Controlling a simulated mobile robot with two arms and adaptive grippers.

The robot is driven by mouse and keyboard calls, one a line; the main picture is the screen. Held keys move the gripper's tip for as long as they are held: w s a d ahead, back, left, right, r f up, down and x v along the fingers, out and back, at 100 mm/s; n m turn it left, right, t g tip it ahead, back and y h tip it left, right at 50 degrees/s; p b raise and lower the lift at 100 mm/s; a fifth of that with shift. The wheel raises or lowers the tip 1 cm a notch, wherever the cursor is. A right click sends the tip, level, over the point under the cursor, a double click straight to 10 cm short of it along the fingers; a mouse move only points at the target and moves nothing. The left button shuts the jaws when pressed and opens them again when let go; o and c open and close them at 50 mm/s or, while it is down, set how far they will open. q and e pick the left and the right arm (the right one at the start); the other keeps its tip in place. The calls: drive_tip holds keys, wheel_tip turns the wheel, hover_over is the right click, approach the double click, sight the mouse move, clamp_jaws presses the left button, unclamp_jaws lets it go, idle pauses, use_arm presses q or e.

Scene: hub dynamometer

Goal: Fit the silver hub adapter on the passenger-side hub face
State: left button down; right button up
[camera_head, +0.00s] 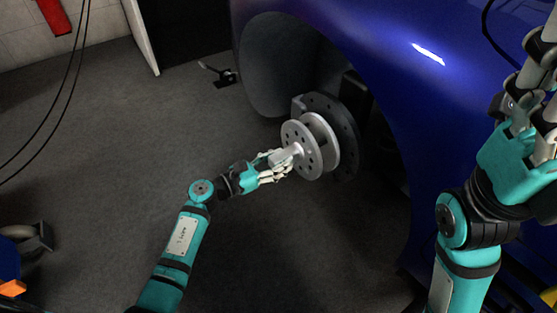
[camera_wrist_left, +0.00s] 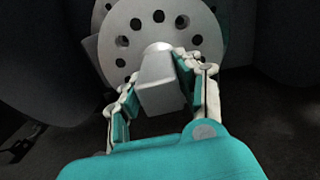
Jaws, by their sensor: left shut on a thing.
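The silver hub adapter (camera_head: 301,150) is a round plate with a ring of holes and a grey central boss. My left gripper (camera_head: 279,162) is shut on that boss. The left wrist view shows the boss (camera_wrist_left: 161,84) between the fingers and the holed plate (camera_wrist_left: 128,50) beyond it. The hub face (camera_head: 327,138) is a light disc in front of a dark brake disc (camera_head: 345,125) in the wheel arch. The adapter plate stands in front of the hub face and overlaps it; whether they touch I cannot tell. My right gripper (camera_head: 528,95) is at the right edge; its finger state is unclear.
The blue car body (camera_head: 390,40) arches over the hub and fills the upper right. A small black stand (camera_head: 222,77) is on the floor behind. Dark cables hang at the left. The grey floor (camera_head: 100,130) left of the hub is mostly clear.

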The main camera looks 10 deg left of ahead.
sight(293, 155)
use_arm(q)
drive_tip(key=shift+r+b+x, duration=0.1)
drive_tip(key=shift+b+x, duration=0.25)
drive_tip(key=shift+x, duration=0.85)
drive_tip(key=shift+r+b+x, duration=0.15)
drive_tip(key=shift+b+x, duration=0.2)
drive_tip(key=shift+x, duration=0.8)
drive_tip(key=c, duration=0.8)
unclamp_jaws()
drive_tip(key=shift+f, duration=0.1)
drive_tip(key=shift+s+f, duration=0.1)
drive_tip(key=shift+f, duration=0.2)
drive_tip(key=v, duration=1.1)
drive_tip(key=shift+s+a+r, duration=0.25)
drive_tip(key=shift+a+r, duration=0.05)
